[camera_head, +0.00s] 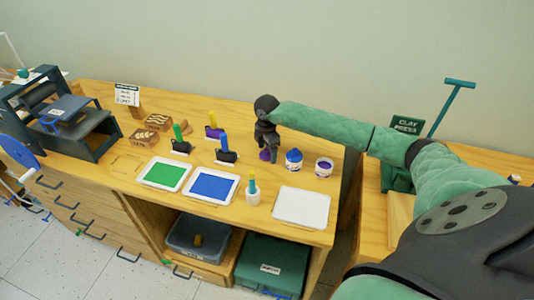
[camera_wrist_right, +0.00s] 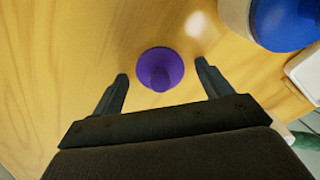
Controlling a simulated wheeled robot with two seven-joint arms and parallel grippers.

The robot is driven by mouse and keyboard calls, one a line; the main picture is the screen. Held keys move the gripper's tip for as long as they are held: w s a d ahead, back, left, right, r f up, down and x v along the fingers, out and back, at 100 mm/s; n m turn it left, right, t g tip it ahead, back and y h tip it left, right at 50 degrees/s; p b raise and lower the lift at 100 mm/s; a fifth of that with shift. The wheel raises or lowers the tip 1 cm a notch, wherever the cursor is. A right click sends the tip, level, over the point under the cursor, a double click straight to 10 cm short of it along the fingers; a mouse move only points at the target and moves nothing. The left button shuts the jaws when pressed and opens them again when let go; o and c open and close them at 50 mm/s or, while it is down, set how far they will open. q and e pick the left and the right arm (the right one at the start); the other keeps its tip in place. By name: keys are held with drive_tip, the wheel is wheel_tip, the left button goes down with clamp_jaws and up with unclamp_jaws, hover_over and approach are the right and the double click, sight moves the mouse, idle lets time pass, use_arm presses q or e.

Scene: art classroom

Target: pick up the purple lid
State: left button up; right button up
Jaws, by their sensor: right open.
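The purple lid (camera_head: 265,155) lies on the wooden table, partly hidden by my right gripper in the head view. In the right wrist view the lid (camera_wrist_right: 160,68) is a round purple disc with a raised knob, flat on the wood. My right gripper (camera_head: 268,151) points down over it. In the wrist view its two fingers (camera_wrist_right: 162,70) are spread wide, one on each side of the lid, with nothing between them that they touch. How high the fingertips are above the wood I cannot tell. My left gripper does not show.
A jar with a blue lid (camera_head: 294,160) stands just right of the purple lid, and an open jar with purple content (camera_head: 324,167) is beyond it. A white tray (camera_head: 301,208), brayers and green and blue ink trays (camera_head: 213,186) are nearby.

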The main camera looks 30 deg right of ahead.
drive_tip(key=c, duration=1)
drive_tip(key=shift+c, duration=0.2)
